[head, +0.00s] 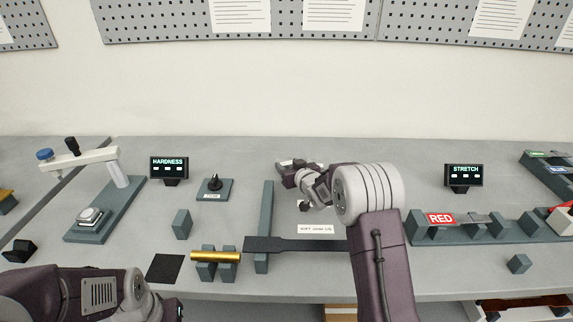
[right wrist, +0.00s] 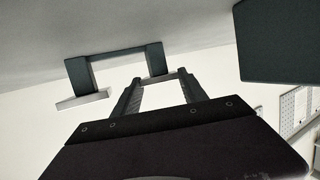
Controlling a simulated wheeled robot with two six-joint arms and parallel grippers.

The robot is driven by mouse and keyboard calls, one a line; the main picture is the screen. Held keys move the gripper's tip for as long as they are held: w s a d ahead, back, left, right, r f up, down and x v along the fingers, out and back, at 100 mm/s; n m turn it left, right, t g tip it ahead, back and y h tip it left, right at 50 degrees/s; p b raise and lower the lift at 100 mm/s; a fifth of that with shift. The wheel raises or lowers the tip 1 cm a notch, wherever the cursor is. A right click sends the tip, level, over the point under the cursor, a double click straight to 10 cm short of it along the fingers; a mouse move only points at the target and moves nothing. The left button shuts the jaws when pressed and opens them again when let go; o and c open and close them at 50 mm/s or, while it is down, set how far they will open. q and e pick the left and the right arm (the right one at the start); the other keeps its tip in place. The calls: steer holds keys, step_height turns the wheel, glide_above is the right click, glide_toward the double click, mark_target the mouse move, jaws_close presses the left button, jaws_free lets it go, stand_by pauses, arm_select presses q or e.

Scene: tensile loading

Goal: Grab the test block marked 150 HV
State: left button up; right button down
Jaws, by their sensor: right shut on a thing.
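My right gripper (head: 287,168) reaches over the middle of the bench towards its back in the head view. In the right wrist view its two fingers (right wrist: 160,84) are shut on a thin pale block (right wrist: 163,76). No marking on the block can be read, so I cannot tell whether it says 150 HV. A second pale piece (right wrist: 82,102) shows beside it at a dark U-shaped holder (right wrist: 117,57). In the head view the arm and gripper hide most of this spot. Only part of my left arm's end (head: 155,308) shows at the bottom left; its fingers are not clear.
The hardness tester (head: 90,225) and HARDNESS display (head: 169,168) stand at left. At right are a STRETCH display (head: 463,177) and a RED-labelled rack (head: 465,236). The front-right bench is mostly clear.

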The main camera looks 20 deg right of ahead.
steer(key=shift+r, duration=0.55)
step_height(320, 180, up, 3)
steer(key=shift+p, duration=0.6)
steer(key=s+d+r+p, duration=0.3)
steer(key=s+d+r, duration=0.4)
steer(key=s+d, duration=0.1)
steer(key=shift+d, duration=0.2)
